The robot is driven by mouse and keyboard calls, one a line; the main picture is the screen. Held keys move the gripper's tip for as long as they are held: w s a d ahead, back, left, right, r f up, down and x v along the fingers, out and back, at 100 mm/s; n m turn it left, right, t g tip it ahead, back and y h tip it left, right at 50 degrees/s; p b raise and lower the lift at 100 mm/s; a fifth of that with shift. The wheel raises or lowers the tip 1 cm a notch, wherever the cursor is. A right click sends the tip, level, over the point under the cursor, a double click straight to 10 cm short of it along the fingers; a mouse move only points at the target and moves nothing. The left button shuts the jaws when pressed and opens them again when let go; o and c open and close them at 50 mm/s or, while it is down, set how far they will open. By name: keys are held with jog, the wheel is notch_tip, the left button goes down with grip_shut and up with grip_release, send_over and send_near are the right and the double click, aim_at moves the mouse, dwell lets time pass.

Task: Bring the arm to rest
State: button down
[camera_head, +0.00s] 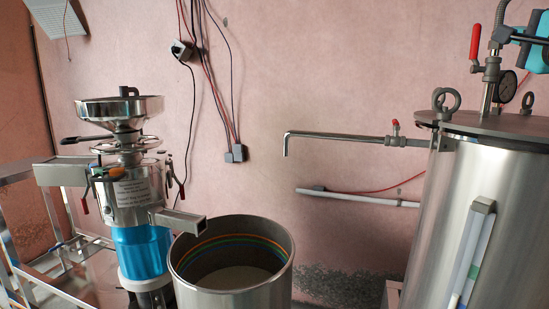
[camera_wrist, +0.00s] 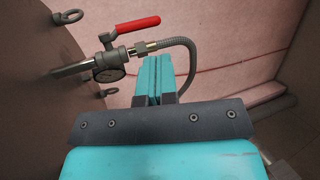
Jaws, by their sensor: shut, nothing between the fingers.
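My gripper (camera_wrist: 156,68) shows in the wrist view with its two teal fingers together and nothing between them. In the wrist view it is beside a valve with a red lever (camera_wrist: 138,24), a pressure gauge (camera_wrist: 109,73) and a grey flexible hose (camera_wrist: 185,48). The hose passes close to the fingers; I cannot tell whether they touch. In the head view a teal part of my arm (camera_head: 535,45) shows at the top right edge, by the fittings on top of the steel tank (camera_head: 415,215).
An open steel pot (camera_head: 183,287) with coloured bands inside stands at the lower middle. A grinder with a steel hopper (camera_head: 120,110) stands left of it. A spout pipe (camera_head: 335,138) reaches left from the tank. The pink wall has hanging cables (camera_head: 215,80).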

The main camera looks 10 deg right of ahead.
jog(key=w+a+f+n+g+y, duration=0.25)
jog(key=a+f+y, duration=0.2)
jog(key=a, duration=0.25)
jog(key=w+a+f+n+g+y, duration=0.1)
jog(key=w+a+f+n+y, duration=0.25)
jog(key=a+f, duration=0.35)
jog(key=s+a+f+n+g+y, duration=0.25)
jog(key=a+f+n, duration=0.2)
jog(key=a, duration=0.35)
jog(key=s+a+f+n+g+y, duration=0.1)
jog(key=a+f+n+g, duration=0.4)
jog(key=a, duration=0.4)
jog(key=s+a+f+n+g, duration=0.4)
jog(key=s+a+f+n, duration=0.1)
jog(key=s, duration=0.5)
jog(key=s+a+f+n+g, duration=0.5)
jog(key=s+f, duration=0.4)
jog(key=s, duration=0.2)
jog(key=shift+a+f+n+g+h, duration=0.25)
jog(key=shift+n+h, duration=0.2)
jog(key=shift+n, duration=0.4)
jog(key=shift+r, duration=0.1)
